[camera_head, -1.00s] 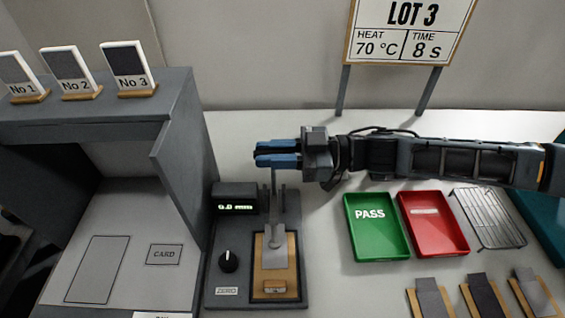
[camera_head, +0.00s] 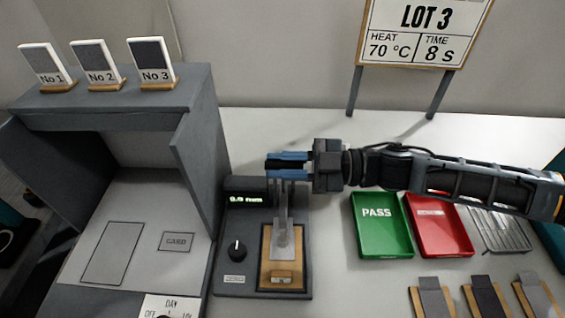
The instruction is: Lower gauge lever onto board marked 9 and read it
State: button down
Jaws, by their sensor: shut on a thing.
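The gauge (camera_head: 228,268) is a dark grey block with a small green display (camera_head: 247,196), whose digits are too blurred to read surely. A tan board (camera_head: 269,270) with a grey strip lies on the gauge; the mark at its front end is too small to read. The grey gauge lever (camera_head: 283,225) stands over the board. Its lower end is at the grey strip, but contact cannot be told. My gripper (camera_head: 287,165), with blue fingers, comes in from the right and is shut on the lever's top end, which the fingers partly hide.
A green PASS tray (camera_head: 382,250) and a red tray (camera_head: 440,248) lie to the right, beside a wire rack (camera_head: 500,232). Several strip boards (camera_head: 433,300) lie at front right. A grey open-fronted booth (camera_head: 200,165) stands close left. A LOT 3 sign (camera_head: 424,35) stands behind.

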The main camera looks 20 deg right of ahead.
jog(key=shift+w+d, duration=0.15)
jog(key=c, duration=1.1)
grip_release()
jog(key=shift+o, duration=0.2)
jog(key=b+v, duration=0.1)
jog(key=v, duration=0.6)
jog(key=shift+s+d+b, duration=0.25)
jog(key=shift+d+b, duration=0.05)
